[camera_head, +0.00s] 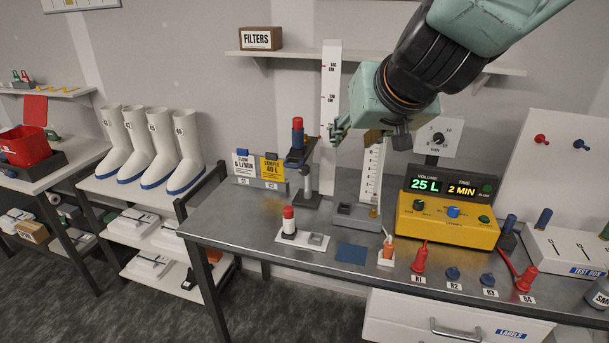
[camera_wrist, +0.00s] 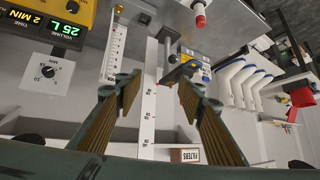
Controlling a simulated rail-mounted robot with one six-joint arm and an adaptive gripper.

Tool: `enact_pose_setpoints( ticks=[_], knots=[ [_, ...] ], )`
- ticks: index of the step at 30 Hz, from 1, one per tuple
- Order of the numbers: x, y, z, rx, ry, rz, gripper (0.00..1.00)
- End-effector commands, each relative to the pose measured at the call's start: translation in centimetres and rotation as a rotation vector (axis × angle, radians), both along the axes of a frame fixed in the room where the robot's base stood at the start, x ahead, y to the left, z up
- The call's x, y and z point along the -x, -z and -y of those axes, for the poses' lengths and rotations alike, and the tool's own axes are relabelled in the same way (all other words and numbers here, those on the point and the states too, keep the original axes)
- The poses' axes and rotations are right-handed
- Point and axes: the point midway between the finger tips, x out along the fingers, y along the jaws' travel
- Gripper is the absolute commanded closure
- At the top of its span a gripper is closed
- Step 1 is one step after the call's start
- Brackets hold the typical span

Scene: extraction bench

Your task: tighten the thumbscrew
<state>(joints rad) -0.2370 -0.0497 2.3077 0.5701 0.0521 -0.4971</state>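A metal stand (camera_head: 306,187) rises from the bench, with a dark upper platform holding a blue cylinder with a red top (camera_head: 297,130). A collar sits on its post under the platform; the thumbscrew is too small to pick out with certainty. The stand's dark and blue upper part also shows in the wrist view (camera_wrist: 180,70), just beyond the fingertips. My gripper (camera_head: 338,132) is in the air to the right of the stand's top, apart from it. In the wrist view my gripper (camera_wrist: 158,84) has its two brown-padded fingers wide apart, with nothing held between them.
A tall white ruler (camera_head: 331,90) stands behind the stand, and a graduated scale (camera_head: 372,170) on a grey base is to its right. A red-and-white cylinder (camera_head: 289,220) stands in front. A yellow control box (camera_head: 440,226) is at right. A wall shelf (camera_head: 400,62) is above.

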Motion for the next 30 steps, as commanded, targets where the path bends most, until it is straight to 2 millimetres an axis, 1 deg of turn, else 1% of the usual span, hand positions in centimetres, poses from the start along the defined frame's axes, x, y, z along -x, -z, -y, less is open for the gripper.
enact_pose_setpoints(
  ticks=[1, 3, 11, 15, 21, 26, 30],
  knots=[
    [-1.1, 0.7, -0.4, 0.004, 0.004, 0.009, 0.64],
    [-2.5, 1.3, -0.7, 0.011, 0.012, 0.026, 0.64],
    [-7.3, 3.7, -1.8, 0.047, 0.044, 0.085, 0.64],
    [-9.6, 5.4, -2.2, 0.073, 0.068, 0.11, 0.64],
    [-12.6, 7.8, -2.7, 0.12, 0.102, 0.145, 0.64],
    [-14.7, 10.0, -2.9, 0.164, 0.133, 0.169, 0.64],
    [-16.3, 12.1, -3.0, 0.208, 0.16, 0.186, 0.64]
  ],
)
